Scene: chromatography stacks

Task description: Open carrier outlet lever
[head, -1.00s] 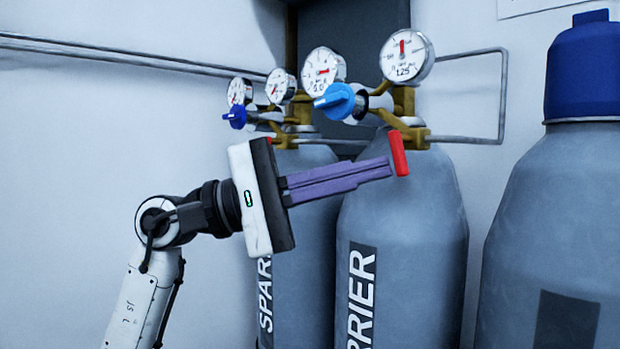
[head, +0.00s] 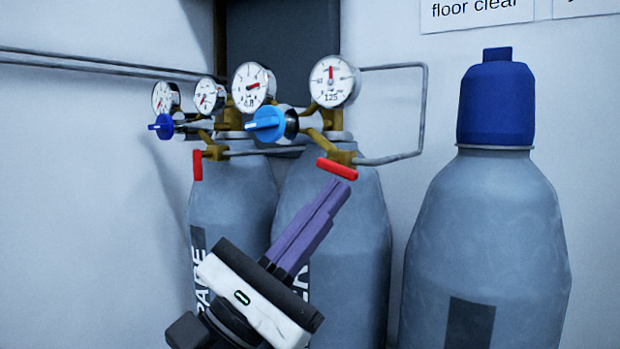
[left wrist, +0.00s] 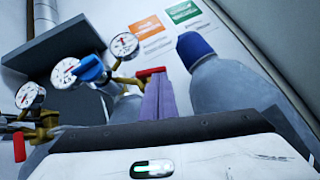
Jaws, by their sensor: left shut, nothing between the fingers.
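The carrier outlet lever (head: 337,168) is a small red bar on the brass fitting of the middle grey cylinder (head: 345,235). It lies nearly level, its right end slightly lower. In the left wrist view the lever (left wrist: 150,72) shows just past the fingertips. My left gripper (head: 342,186) has purple fingers, closed together and empty. Their tips are just below the lever's right end; I cannot tell whether they touch it. The gripper's body hides part of the cylinder's label. My right gripper is not in view.
The spare cylinder (head: 235,200) at left has its own red lever (head: 197,165), hanging upright. Gauges and a light blue knob (head: 268,124) sit above the carrier lever. A pipe loop (head: 425,105) is to the right. A blue-capped cylinder (head: 490,230) stands further right.

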